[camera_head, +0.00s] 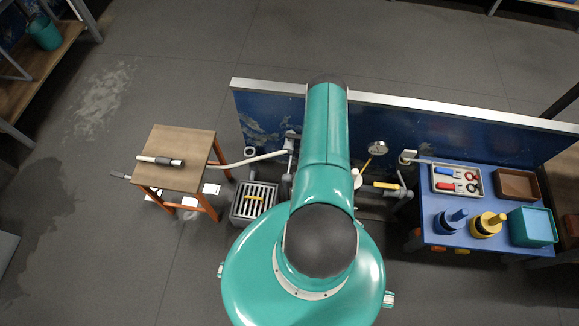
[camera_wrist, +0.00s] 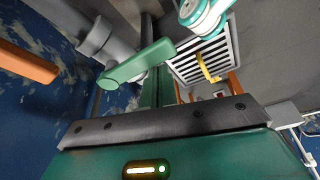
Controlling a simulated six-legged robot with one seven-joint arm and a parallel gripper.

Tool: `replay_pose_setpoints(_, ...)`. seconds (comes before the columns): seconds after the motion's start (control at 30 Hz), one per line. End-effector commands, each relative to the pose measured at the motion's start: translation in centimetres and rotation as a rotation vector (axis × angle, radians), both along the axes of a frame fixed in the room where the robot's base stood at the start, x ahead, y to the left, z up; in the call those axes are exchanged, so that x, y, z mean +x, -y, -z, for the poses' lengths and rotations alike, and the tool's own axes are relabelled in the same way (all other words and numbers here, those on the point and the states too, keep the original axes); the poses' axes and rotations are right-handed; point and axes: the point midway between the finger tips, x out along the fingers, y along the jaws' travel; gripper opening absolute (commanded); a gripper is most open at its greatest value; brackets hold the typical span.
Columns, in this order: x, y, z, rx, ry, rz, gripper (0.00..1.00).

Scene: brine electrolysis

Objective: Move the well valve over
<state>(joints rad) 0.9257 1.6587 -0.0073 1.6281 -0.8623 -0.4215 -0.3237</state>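A green lever handle (camera_wrist: 138,66) on a grey pipe fitting (camera_wrist: 97,42) shows in the wrist view, likely the well valve. It lies slanted across the picture. In the head view my arm hides this spot. My gripper (camera_wrist: 168,88) reaches from the dark bar at the bottom of the wrist view up to the lever's right end. Its narrow fingers look close together there. I cannot tell whether they touch or hold the lever.
A wooden stool (camera_head: 175,158) carries a tube. A blue panel (camera_head: 420,135) stands ahead. A blue table (camera_head: 470,205) with trays and ringed stands is at the right. Open floor lies far left.

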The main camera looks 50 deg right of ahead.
Motion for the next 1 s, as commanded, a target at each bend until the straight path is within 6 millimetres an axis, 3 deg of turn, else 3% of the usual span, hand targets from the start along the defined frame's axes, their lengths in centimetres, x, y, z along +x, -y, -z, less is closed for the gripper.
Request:
replay_pose_setpoints(0.57,-0.4,0.1,0.1,0.0,-0.005,0.002,0.0)
replay_pose_setpoints(1.0,-0.8,-1.4,0.1,0.001,-0.004,-0.001,0.0)
